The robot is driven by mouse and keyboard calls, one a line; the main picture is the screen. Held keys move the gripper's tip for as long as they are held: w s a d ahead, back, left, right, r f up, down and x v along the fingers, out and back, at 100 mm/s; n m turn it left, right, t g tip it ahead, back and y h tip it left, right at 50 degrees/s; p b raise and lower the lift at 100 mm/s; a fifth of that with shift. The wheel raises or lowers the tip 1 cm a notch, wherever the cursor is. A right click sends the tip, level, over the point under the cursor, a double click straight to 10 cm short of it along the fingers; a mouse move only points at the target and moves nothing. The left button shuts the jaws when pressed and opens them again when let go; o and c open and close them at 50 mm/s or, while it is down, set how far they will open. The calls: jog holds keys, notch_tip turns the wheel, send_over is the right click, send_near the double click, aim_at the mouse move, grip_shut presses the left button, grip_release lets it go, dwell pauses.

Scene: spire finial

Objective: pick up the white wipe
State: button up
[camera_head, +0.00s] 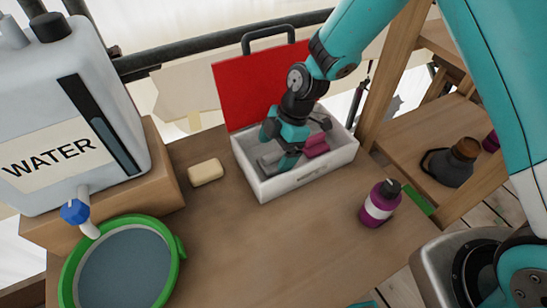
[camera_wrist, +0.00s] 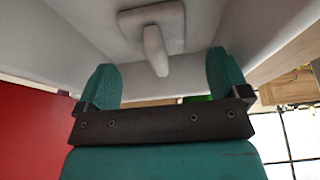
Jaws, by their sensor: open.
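A pale, squarish piece with a raised, finger-like fold, which looks like the white wipe (camera_wrist: 154,48), lies on the floor of the white box in the wrist view. My gripper (camera_wrist: 164,76) is open, with one teal finger on each side of the fold and nothing clamped. In the head view my gripper (camera_head: 285,158) reaches down into the white box (camera_head: 310,176) and hides most of what lies under it. I cannot tell whether the fingers touch the wipe.
The box's red lid (camera_head: 240,90) stands open behind. A pink item (camera_head: 316,146) lies in the box. A beige soap bar (camera_head: 205,172), a purple bottle (camera_head: 380,204), a green-rimmed basin (camera_head: 125,275) and a water container (camera_head: 75,110) stand around. The table's front middle is clear.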

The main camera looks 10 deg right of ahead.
aim_at(273, 159)
jog(key=shift+x, duration=1.45)
jog(key=c, duration=1)
jog(key=shift+r, duration=0.1)
